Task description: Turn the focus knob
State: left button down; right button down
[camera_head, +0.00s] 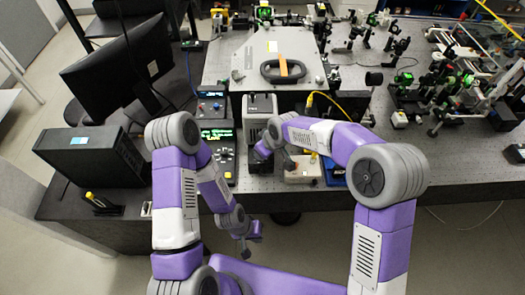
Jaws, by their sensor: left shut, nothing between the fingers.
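My left gripper (246,251) is shut and empty. It hangs low in front of the bench's front edge, apart from everything on the bench. My right arm reaches over the bench from the right, and its wrist and gripper (262,158) are in front of a grey upright instrument (259,108). The right fingers are small and dark, and I cannot tell whether they are open or touch anything. I cannot make out which part is the focus knob; it may be hidden behind the right wrist or too small to see.
A control box with a green display (217,135) stands left of the instrument. A pale box (302,172) with a small red part is right of it. A large grey case (275,52) with a black handle is behind. Optics crowd the right; the front right bench is clearer.

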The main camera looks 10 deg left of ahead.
dwell(0.4)
jog(key=c, duration=1)
grip_release()
jog(key=v, duration=0.7)
jog(key=shift+r, duration=0.3)
jog(key=shift+f, duration=0.1)
